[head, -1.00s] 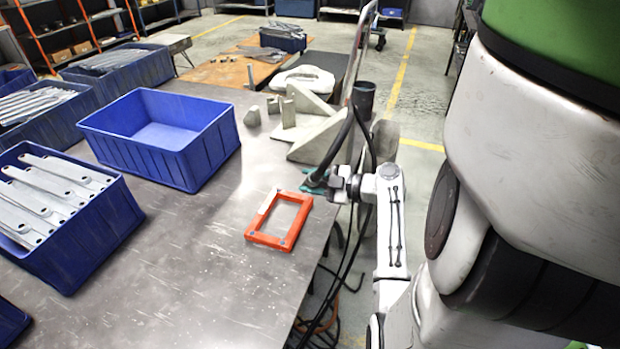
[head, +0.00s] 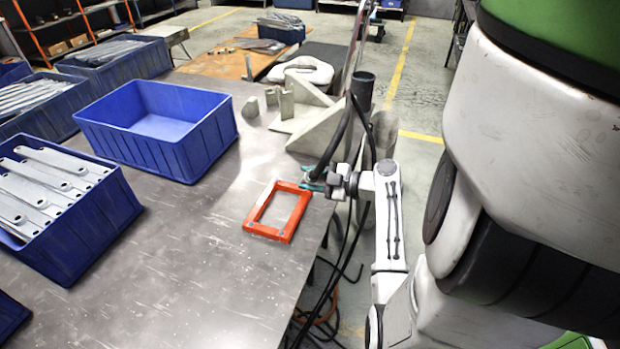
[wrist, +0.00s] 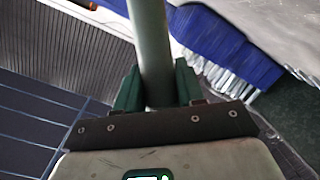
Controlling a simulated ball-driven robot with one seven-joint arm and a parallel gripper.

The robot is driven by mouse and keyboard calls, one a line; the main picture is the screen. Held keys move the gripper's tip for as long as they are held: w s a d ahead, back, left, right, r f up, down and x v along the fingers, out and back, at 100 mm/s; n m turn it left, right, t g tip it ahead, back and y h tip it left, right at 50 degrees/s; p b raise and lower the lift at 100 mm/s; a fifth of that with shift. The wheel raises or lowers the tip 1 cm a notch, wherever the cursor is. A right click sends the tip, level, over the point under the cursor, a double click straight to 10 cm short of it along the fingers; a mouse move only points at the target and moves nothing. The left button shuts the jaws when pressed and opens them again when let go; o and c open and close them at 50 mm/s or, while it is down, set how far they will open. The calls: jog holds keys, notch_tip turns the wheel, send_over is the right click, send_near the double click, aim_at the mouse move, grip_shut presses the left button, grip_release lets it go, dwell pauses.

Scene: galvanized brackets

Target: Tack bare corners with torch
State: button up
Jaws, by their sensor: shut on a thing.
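An orange-red rectangular frame (head: 264,231) lies flat on the steel table. Small grey spots show at its near corners; I cannot tell whether they are tacks. My gripper (head: 314,186) is just right of the frame's far right corner, over the table's right edge. In the wrist view its green fingers (wrist: 157,88) are shut on the torch's grey tube (wrist: 152,45). In the head view the torch's tip is hidden or too small to make out, and a dark hose (head: 334,145) rises from the gripper.
A blue bin of flat galvanized brackets (head: 75,245) stands at left, with an empty blue bin (head: 195,150) behind it. Grey angled blocks (head: 315,130) stand beyond the frame. Dark cables hang beside the table's right edge. The table's front middle (head: 185,280) is clear.

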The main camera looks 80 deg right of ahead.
jog(key=shift+f+b, duration=0.4)
jog(key=shift+b, duration=0.1)
dwell(2.0)
jog(key=shift+r+p, duration=1)
jog(key=shift+r, duration=2.05)
